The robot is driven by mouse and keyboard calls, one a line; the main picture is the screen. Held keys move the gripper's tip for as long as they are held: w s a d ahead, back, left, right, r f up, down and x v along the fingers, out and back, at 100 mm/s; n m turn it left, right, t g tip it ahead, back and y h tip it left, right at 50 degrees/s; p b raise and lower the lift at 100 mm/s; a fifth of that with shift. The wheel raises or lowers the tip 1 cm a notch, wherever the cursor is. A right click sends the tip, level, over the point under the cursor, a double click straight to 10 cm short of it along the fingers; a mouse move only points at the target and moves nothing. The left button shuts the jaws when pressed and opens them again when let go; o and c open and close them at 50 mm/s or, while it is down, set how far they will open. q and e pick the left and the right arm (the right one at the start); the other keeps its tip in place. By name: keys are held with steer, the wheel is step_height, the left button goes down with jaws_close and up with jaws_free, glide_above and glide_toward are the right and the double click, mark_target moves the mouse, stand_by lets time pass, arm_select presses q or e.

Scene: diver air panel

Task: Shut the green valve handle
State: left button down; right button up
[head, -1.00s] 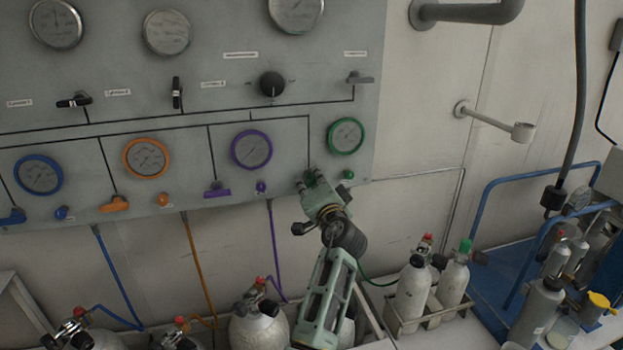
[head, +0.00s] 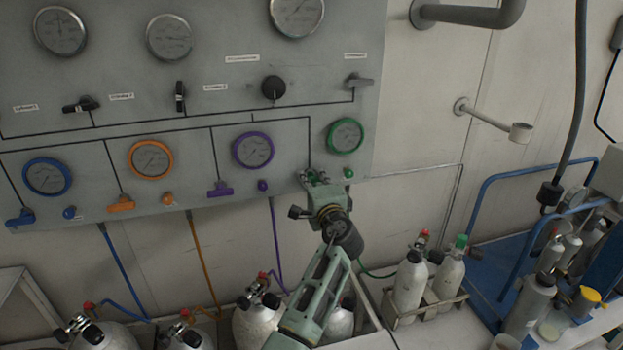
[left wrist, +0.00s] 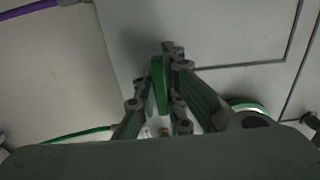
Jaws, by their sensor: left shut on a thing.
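The green valve handle (left wrist: 158,84) shows in the left wrist view as a narrow green bar between my left fingers. It sits at the lower right of the grey panel (head: 225,125), below the green-rimmed gauge (head: 345,136). My left gripper (head: 313,178) is shut on it, and in the head view the fingers hide most of the handle. A small green knob (head: 348,173) is just right of the fingers. My right gripper is in neither view.
Purple (head: 220,189), orange (head: 121,205) and blue (head: 20,217) handles line the panel's lower edge to the left. Several gas cylinders (head: 410,285) stand below.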

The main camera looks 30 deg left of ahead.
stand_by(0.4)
arm_select(q)
steer(key=c, duration=1.8)
jaws_free()
steer(key=shift+w, duration=0.1)
steer(key=shift+c, duration=0.2)
steer(key=v, duration=1.2)
